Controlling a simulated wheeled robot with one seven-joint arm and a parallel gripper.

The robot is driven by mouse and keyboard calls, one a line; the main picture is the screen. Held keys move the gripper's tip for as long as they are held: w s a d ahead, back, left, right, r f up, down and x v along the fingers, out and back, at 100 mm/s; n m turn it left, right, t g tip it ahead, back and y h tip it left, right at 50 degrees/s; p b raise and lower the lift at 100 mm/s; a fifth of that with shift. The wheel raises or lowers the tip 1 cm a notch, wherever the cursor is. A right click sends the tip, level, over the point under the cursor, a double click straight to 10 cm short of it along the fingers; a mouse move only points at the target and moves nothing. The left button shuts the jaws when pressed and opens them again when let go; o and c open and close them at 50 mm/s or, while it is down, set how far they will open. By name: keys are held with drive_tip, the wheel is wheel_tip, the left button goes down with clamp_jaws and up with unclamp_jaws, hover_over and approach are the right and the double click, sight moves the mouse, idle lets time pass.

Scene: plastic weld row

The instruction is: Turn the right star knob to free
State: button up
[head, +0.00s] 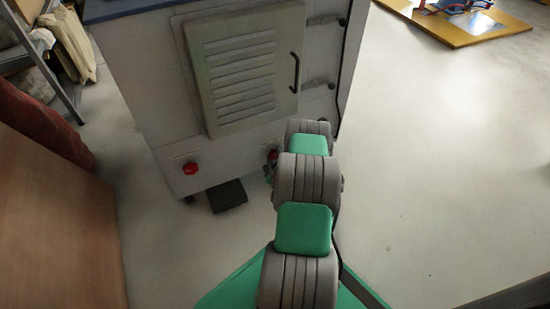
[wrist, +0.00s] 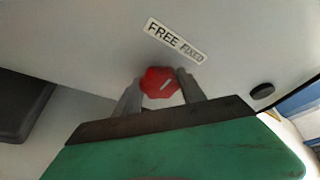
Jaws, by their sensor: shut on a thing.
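The right star knob (wrist: 160,82) is red with a pale pointer line and sits on the light front panel of the machine. A label reading FREE and FIXED (wrist: 175,40) is above it in the wrist view. The pointer line slants up to the right in that view. My gripper (wrist: 160,88) has one finger on each side of the knob and is shut on it. In the head view the right knob (head: 272,155) shows only partly beside my arm, which hides most of my gripper. The left red knob (head: 190,168) is in plain view on the same panel.
The machine cabinet (head: 165,90) has a louvred door (head: 245,70) with a black handle above the knobs. A black pedal (head: 227,195) lies on the floor below. A wooden panel (head: 60,230) stands at the left.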

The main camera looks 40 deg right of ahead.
drive_tip(key=n+b, duration=0.1)
drive_tip(key=n+h+b, duration=0.1)
drive_tip(key=n, duration=0.1)
drive_tip(key=n+h+b, duration=0.1)
drive_tip(key=shift+a+f+t, duration=0.1)
drive_tip(key=shift+f+t, duration=0.15)
drive_tip(key=shift+t, duration=0.05)
drive_tip(key=n+h+b, duration=0.1)
drive_tip(key=n, duration=0.1)
drive_tip(key=shift+n+t, duration=0.3)
drive_tip(key=shift+r+n+t, duration=0.1)
drive_tip(key=shift+n+t, duration=0.5)
drive_tip(key=shift+n, duration=1)
drive_tip(key=shift+h, duration=0.3)
drive_tip(key=o, duration=1.4)
drive_tip(key=shift+c, duration=0.2)
